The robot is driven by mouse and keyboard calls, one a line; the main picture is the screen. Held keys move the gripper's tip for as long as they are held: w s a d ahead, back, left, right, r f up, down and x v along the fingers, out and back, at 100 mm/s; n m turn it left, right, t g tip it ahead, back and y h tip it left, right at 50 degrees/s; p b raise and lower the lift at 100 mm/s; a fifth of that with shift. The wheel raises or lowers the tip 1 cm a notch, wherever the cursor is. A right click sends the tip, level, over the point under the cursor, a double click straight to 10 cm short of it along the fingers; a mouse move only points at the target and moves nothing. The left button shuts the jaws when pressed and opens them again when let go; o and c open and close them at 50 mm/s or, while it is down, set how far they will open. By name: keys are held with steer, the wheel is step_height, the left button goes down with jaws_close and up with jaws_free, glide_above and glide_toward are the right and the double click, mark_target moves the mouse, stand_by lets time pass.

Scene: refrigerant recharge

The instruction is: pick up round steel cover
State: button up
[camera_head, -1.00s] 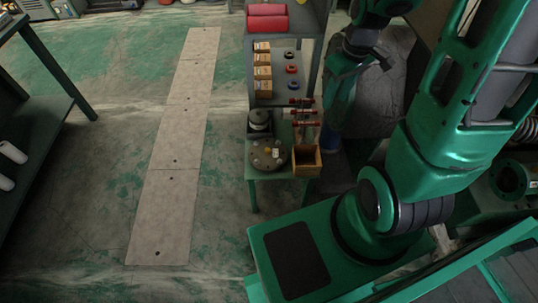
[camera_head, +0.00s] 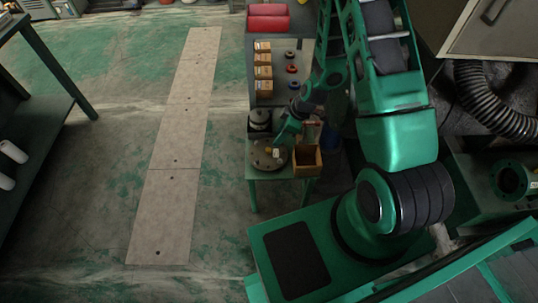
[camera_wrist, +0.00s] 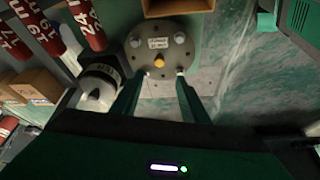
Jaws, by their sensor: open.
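The round steel cover (camera_wrist: 174,60) lies flat near the front corner of the green table, with bolts around its rim, a yellow knob in the middle and a white label. It also shows in the head view (camera_head: 264,158), partly behind my gripper. My gripper (camera_wrist: 164,76) is open and empty. Its two green fingers reach toward the cover's edge in the wrist view, with the cover just beyond the tips. In the head view my gripper (camera_head: 280,139) is over the table, above the cover's far side. Whether the fingertips touch the cover cannot be told.
A wooden box (camera_head: 308,161) stands right beside the cover. A dark-based device with a round light top (camera_head: 259,118) sits just behind it. Red cylinders (camera_wrist: 90,25), cardboard boxes (camera_head: 263,73) and small rings are farther back. The floor left of the table is clear.

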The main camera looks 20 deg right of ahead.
mark_target(268, 149)
steer(key=x, duration=1)
steer(key=shift+w+a+f, duration=0.1)
steer(key=shift+f, duration=0.2)
jaws_close()
